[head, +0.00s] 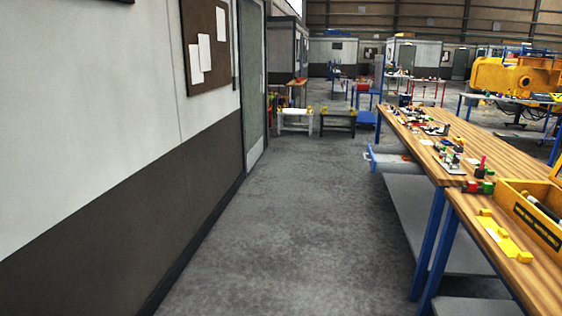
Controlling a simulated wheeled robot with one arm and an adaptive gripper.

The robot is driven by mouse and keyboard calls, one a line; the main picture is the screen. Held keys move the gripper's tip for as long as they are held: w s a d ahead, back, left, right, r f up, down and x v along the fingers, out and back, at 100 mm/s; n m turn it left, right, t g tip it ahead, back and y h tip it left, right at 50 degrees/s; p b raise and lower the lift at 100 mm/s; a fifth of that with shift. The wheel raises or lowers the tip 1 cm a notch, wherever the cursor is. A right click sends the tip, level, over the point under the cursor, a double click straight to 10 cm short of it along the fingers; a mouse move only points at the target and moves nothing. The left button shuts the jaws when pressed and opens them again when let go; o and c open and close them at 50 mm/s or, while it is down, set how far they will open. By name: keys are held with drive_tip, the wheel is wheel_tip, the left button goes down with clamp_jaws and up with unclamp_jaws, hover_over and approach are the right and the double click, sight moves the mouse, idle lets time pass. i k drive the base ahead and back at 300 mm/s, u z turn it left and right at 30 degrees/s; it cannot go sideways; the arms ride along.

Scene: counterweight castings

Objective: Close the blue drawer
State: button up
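A pale blue drawer (386,160) juts out to the left from under the top of the long wooden workbench (437,157). It stands open over the aisle, with something small and reddish at its inner end. How far it is pulled out is hard to tell from here. My gripper is not in this view.
Clear grey floor (285,220) runs between the wall (90,110) and the workbench. A grey lower shelf (425,215) sits below the drawer. Small parts and a yellow crate (530,215) are on the bench. White (296,121) and black (338,122) low stands are farther back.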

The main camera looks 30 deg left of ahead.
sight(381, 157)
drive_tip(key=u, duration=1.65)
drive_tip(key=i, duration=1.55)
drive_tip(key=z, duration=0.55)
drive_tip(key=i, duration=1.1)
drive_tip(key=z, duration=0.25)
drive_tip(key=k, duration=1.2)
drive_tip(key=z, duration=0.25)
drive_tip(key=i, duration=1)
drive_tip(key=u, duration=0.35)
drive_tip(key=i, duration=0.7)
drive_tip(key=u, duration=0.8)
